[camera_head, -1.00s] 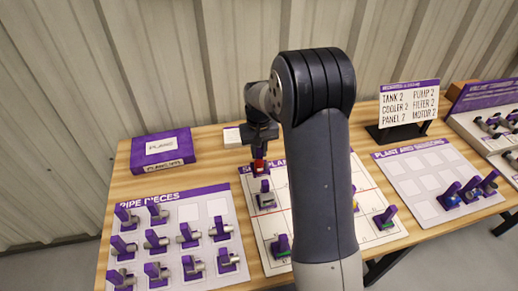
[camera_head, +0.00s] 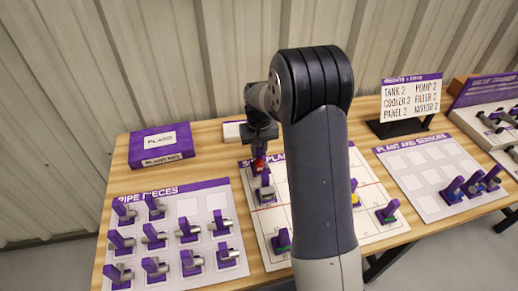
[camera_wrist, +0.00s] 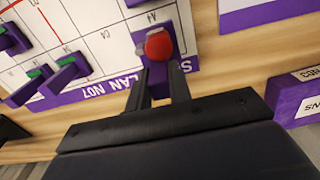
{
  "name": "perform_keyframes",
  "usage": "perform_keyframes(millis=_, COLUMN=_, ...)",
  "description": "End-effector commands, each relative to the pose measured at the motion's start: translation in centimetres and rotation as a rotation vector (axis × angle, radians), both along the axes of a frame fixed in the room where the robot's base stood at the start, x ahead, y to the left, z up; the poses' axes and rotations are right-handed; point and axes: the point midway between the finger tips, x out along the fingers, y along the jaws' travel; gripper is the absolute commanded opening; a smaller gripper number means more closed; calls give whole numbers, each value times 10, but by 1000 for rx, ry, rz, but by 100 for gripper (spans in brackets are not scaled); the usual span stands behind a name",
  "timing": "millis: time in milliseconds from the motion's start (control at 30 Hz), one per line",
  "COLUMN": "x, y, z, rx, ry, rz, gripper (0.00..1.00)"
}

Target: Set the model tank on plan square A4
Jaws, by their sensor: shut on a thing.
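My gripper (camera_wrist: 162,68) is shut on a small red, rounded piece (camera_wrist: 158,45), which I take to be the model tank. The red piece also shows in the head view (camera_head: 259,162), low over the far left of the plan board (camera_head: 258,218). In the wrist view the board is upside down, and the A4 label (camera_wrist: 152,17) shows just beyond the red piece. A grey part with a purple upright (camera_head: 266,193) lies directly in line with it. I cannot tell whether the red piece touches it or the board.
A parts board (camera_head: 420,172) and sign (camera_head: 411,100) are on the right. My arm hides the plan board's middle.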

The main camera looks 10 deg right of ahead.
Motion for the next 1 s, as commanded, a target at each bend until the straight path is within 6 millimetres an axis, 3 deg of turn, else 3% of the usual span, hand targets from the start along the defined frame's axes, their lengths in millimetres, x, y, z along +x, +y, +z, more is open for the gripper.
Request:
perform_keyframes(millis=467, x=0, y=0, z=-25, rx=0, ry=0, rz=0, gripper=0)
perform_keyframes(millis=1000, x=0, y=0, z=-26, rx=0, ry=0, rz=0, gripper=0)
